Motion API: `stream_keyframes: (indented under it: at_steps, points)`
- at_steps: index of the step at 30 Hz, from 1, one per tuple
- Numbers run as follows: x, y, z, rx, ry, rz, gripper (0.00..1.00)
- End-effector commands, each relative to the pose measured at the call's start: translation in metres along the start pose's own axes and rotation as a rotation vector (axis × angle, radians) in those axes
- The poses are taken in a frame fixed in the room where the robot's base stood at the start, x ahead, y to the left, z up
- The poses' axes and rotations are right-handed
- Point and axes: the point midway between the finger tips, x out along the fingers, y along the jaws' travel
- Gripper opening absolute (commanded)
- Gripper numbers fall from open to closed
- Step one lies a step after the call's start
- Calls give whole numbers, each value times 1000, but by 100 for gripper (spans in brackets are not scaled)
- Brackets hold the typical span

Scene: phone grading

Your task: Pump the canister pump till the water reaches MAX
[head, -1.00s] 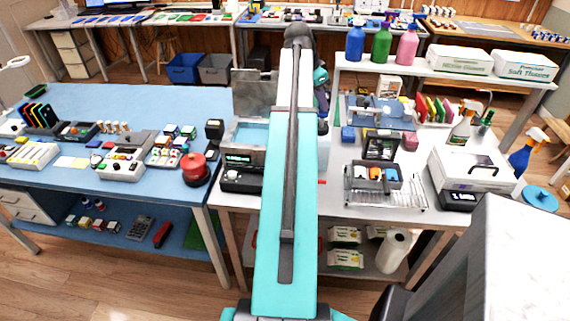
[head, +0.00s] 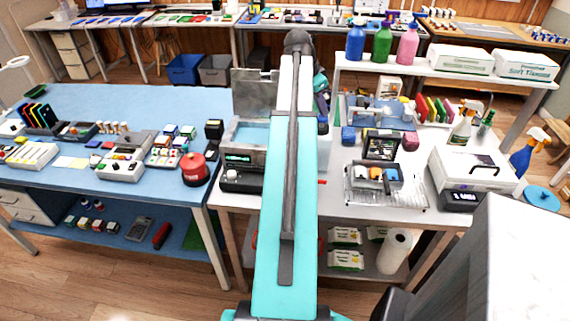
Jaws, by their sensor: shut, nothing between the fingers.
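My teal arm runs up the middle of the view and hides much of the table behind it. My gripper (head: 323,122) shows only in part, as a dark shape just right of the arm, pointing down over the white table (head: 335,182). It is shut and holds nothing. The canister pump, its water and the MAX mark cannot be made out; the arm covers the place below the gripper. Whether the gripper touches anything there cannot be told.
A device with a green display (head: 240,160) stands left of the arm. Three pump bottles stand on the back shelf.

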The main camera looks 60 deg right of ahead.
Motion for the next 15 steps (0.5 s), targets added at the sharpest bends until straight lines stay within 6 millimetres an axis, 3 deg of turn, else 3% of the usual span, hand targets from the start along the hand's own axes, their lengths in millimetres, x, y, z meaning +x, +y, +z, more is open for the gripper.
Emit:
stream_keyframes:
  at_steps: [15]
  points:
    - [13,1,6,-1,-2,2,0]
